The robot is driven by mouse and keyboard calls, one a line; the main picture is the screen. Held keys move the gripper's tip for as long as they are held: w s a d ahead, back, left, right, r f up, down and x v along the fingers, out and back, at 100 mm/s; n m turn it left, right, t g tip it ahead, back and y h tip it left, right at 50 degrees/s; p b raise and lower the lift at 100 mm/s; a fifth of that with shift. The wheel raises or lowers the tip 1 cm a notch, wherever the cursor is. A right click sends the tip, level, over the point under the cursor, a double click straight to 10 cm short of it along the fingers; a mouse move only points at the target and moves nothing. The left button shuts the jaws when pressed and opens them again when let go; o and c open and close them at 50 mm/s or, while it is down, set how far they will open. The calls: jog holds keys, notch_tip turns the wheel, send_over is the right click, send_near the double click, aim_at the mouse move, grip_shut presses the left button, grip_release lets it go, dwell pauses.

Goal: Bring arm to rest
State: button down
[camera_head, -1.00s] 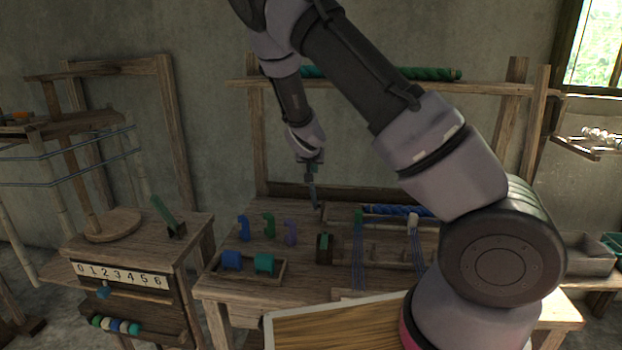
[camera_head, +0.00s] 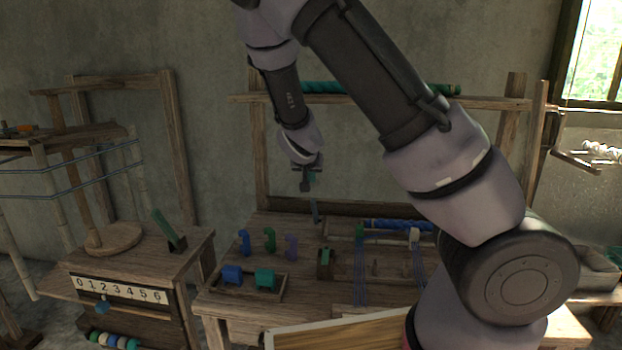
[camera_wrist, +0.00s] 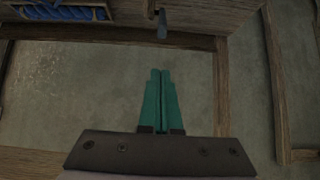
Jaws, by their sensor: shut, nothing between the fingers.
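My gripper (camera_head: 308,182) hangs at the end of my bent arm, above the back part of the loom's wooden table (camera_head: 215,300) in the head view. In the wrist view my gripper (camera_wrist: 160,75) shows two teal fingers lying side by side, shut with nothing between them. A thin dark upright peg or lever (camera_head: 316,212) stands on the table below the gripper, and the two are apart. It seems to show in the wrist view as a short grey rod (camera_wrist: 162,24) ahead of the fingertips.
A blue-wound roller (camera_head: 398,225) lies at the back right. A side stand with a number strip (camera_head: 120,289) is on the left.

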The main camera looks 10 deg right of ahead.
jog(key=s+d+r+g+y, duration=0.1)
jog(key=s+d+r, duration=0.3)
jog(key=s+r, duration=0.7)
jog(key=s+d+r+y, duration=0.4)
jog(key=s+r, duration=0.8)
jog(key=s, duration=0.5)
jog(key=shift+s+d+r+m+g, duration=0.2)
jog(key=shift+s+d+m+g, duration=0.15)
jog(key=shift+d, duration=0.35)
jog(key=shift+d, duration=0.1)
